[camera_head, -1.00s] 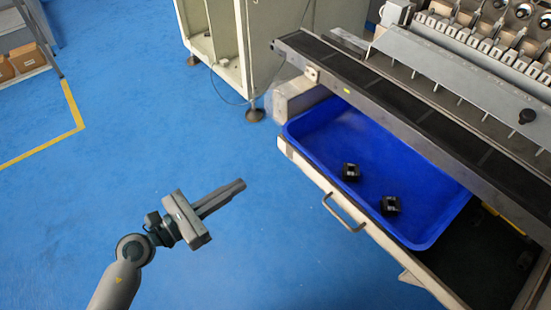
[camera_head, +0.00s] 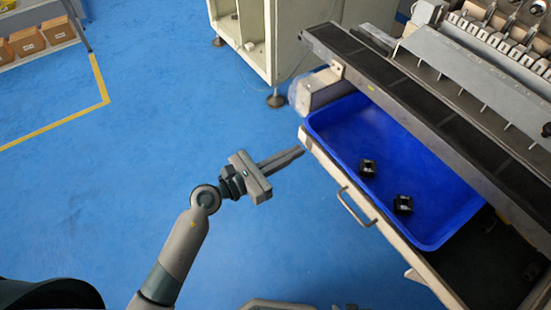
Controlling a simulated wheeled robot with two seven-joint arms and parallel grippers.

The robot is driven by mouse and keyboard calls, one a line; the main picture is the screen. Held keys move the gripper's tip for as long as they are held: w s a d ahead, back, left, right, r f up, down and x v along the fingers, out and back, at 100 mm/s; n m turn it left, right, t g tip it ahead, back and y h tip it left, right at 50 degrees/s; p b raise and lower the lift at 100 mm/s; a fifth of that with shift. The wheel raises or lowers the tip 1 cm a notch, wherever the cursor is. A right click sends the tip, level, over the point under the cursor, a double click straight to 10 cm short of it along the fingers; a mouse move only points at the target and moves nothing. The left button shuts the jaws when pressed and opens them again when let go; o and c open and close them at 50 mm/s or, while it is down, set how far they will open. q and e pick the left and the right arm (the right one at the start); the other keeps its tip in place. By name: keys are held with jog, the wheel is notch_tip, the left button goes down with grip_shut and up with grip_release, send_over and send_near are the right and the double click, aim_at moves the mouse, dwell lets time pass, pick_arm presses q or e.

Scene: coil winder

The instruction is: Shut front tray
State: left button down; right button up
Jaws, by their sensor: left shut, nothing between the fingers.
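The front tray (camera_head: 318,150) is a drawer with a pale front panel, pulled out from under the coil winder. A metal bar handle (camera_head: 352,208) is on its front panel. A blue bin (camera_head: 400,180) sits in it with two small black parts, one (camera_head: 368,168) further back and one (camera_head: 403,204) nearer. My left gripper (camera_head: 299,152) is shut and empty. Its fingertips appear close to the drawer front's far left end; I cannot tell whether they touch. My right gripper is not in view.
The coil winder's dark rail (camera_head: 420,100) runs above the drawer. A cream cabinet (camera_head: 285,45) on feet stands behind. A shelf with cardboard boxes (camera_head: 27,41) is at the far left. The blue floor (camera_head: 120,190) left of the drawer is clear.

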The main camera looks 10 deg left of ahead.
pick_arm(q)
jog(key=shift+x, duration=1.15)
jog(key=shift+d, duration=0.1)
